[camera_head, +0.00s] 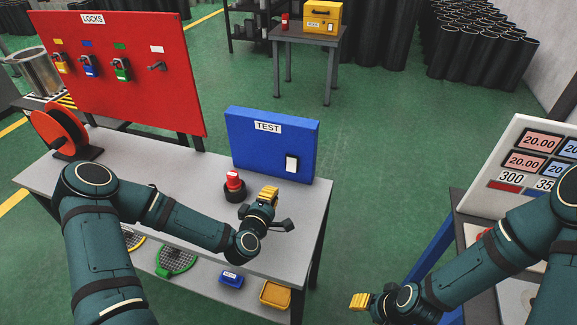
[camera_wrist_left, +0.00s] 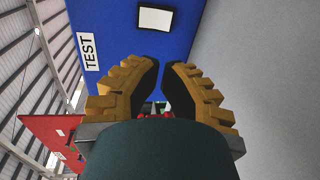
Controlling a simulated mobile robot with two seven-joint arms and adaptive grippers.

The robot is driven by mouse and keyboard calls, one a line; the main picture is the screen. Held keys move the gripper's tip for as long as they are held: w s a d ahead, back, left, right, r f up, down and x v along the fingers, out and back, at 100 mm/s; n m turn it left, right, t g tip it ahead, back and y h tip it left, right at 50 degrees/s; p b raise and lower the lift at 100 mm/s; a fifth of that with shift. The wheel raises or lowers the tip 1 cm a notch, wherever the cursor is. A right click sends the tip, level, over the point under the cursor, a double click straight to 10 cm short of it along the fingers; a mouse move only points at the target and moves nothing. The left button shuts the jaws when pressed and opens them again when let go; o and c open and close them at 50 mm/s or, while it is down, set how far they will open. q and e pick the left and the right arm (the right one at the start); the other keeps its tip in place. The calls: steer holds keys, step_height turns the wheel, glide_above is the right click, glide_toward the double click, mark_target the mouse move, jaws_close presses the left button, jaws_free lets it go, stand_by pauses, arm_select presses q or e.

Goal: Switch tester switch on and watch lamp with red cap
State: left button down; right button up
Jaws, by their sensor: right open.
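The blue tester box (camera_head: 250,150), labelled TEST, stands upright at the right end of the workbench. Its white switch plate (camera_head: 292,163) is on the front, lower right; it also shows in the left wrist view (camera_wrist_left: 155,19), ahead of the fingertips. A lamp with a red cap (camera_head: 234,179) on a black base stands in front of the tester. My left gripper (camera_head: 269,193) is right of the lamp and in front of the switch, apparently not touching it. In the left wrist view its yellow fingers (camera_wrist_left: 161,63) are close together with a narrow gap. My right gripper (camera_head: 359,301) is open and empty at the bottom.
A red LOCKS board (camera_head: 125,85) with several padlocks stands at the back left. A red reel (camera_head: 58,130) sits on the workbench (camera_head: 185,182). A white panel with number displays (camera_head: 530,160) stands at right. Green floor (camera_head: 400,180) lies clear between.

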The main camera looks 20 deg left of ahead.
mark_target(288, 167)
arm_select(q)
steer(key=shift+s, duration=0.1)
steer(key=w, duration=0.4)
steer(key=w+f, duration=0.1)
steer(key=w, duration=0.4)
steer(key=w+f, duration=0.1)
steer(key=w, duration=0.4)
steer(key=shift+d+f, duration=0.1)
steer(key=shift+d, duration=0.15)
